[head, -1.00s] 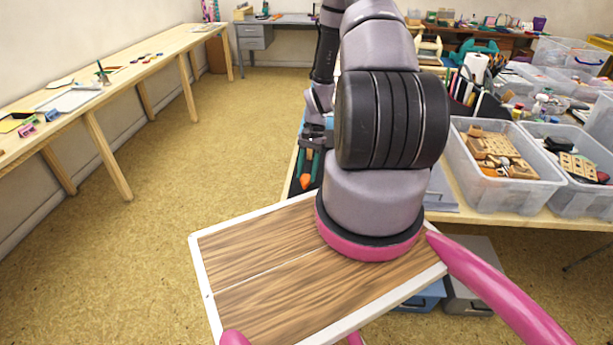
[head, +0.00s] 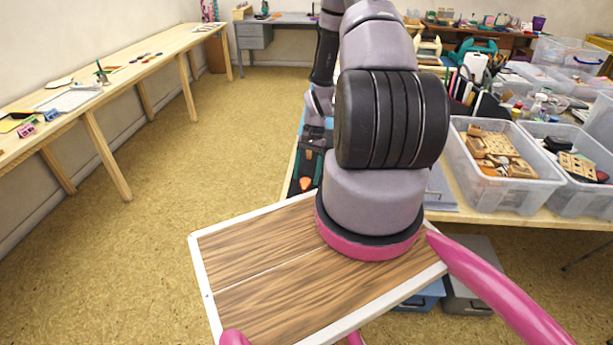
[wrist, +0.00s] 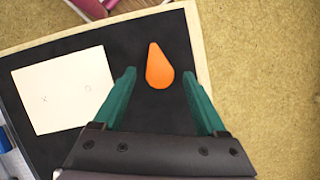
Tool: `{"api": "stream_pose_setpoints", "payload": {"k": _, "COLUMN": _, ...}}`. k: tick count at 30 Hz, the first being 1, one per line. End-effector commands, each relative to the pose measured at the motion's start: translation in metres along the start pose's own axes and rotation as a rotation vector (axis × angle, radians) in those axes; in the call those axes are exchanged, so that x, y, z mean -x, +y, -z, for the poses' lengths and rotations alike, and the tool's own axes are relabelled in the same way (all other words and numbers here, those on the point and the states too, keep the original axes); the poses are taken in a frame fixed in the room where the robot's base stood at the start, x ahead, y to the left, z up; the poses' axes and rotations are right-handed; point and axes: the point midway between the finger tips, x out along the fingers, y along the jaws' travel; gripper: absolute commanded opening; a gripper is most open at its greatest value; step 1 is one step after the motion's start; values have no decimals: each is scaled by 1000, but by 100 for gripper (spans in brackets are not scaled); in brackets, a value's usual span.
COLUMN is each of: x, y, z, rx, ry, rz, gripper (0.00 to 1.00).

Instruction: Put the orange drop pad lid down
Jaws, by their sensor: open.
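The orange drop pad lid (wrist: 159,68) lies on a black mat (wrist: 60,150) with a wooden edge, its pointed end toward the top of the wrist view. It also shows as a small orange spot (head: 305,184) in the head view. My gripper (wrist: 160,76) has two teal fingers spread apart, one on each side of the lid, with a gap to both. In the head view my gripper (head: 314,148) is small, over the near left corner of the table. Whether a pad lies under the lid cannot be told.
A cream card (wrist: 63,90) lies on the mat left of the lid. A reddish object (wrist: 92,8) is at the top left of the wrist view. Clear bins (head: 505,190) stand on the table to the right. Open floor (head: 215,150) lies left.

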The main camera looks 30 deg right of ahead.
Motion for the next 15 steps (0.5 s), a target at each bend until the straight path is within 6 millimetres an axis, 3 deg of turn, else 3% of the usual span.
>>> {"api": "stream_pose_setpoints", "payload": {"k": 15, "x": 100, "y": 0, "z": 1, "rx": 0, "ry": 4, "rz": 1, "gripper": 74}}
